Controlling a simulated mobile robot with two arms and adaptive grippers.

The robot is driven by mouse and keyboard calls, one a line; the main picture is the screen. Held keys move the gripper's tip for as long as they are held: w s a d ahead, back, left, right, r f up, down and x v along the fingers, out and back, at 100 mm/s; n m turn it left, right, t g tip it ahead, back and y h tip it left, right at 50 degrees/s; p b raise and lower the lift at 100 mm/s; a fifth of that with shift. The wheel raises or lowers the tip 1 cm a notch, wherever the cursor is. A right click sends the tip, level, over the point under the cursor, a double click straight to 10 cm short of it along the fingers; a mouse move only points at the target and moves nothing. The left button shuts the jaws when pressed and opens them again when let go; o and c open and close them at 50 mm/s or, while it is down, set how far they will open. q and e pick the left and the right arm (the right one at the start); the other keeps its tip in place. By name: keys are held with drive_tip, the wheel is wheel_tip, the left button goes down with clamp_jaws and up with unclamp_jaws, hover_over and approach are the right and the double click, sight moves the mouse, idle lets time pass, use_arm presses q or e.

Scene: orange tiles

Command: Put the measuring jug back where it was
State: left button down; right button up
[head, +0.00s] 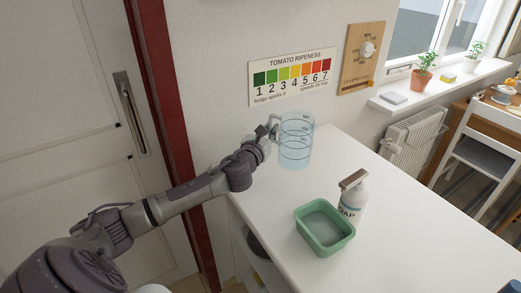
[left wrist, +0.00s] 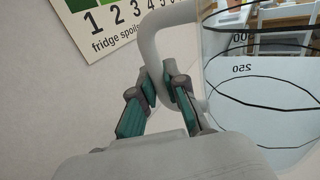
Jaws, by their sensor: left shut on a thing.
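The measuring jug (head: 295,143) is clear and bluish with dark ring marks. It is upright at the back left of the white counter (head: 400,208), near the wall. I cannot tell whether its base touches the counter. My left gripper (head: 273,124) is at the jug's handle, on its left side. In the left wrist view the two teal-padded fingers (left wrist: 163,90) are shut on the pale handle (left wrist: 146,42), and the jug's marked wall (left wrist: 262,92) fills the right side. My right gripper is in neither view.
A green tub (head: 325,246) and a soap bottle (head: 352,196) stand on the counter's front part. A tomato ripeness chart (head: 292,78) and a wooden dial board (head: 361,58) hang on the wall.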

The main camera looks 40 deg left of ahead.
use_arm(q)
drive_tip(key=a+f, duration=0.1)
drive_tip(key=f, duration=0.1)
drive_tip(key=a+f+b, duration=0.1)
drive_tip(key=a+f, duration=0.1)
drive_tip(key=s+a+f, duration=0.1)
drive_tip(key=a+f, duration=0.1)
drive_tip(key=f, duration=0.1)
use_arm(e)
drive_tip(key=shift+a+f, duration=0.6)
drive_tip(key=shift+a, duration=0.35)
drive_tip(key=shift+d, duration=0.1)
use_arm(q)
drive_tip(key=shift+s+f, duration=0.1)
drive_tip(key=c, duration=1.7)
unclamp_jaws()
drive_tip(key=shift+f+b, duration=0.15)
drive_tip(key=shift+b, duration=0.15)
drive_tip(key=o, duration=0.5)
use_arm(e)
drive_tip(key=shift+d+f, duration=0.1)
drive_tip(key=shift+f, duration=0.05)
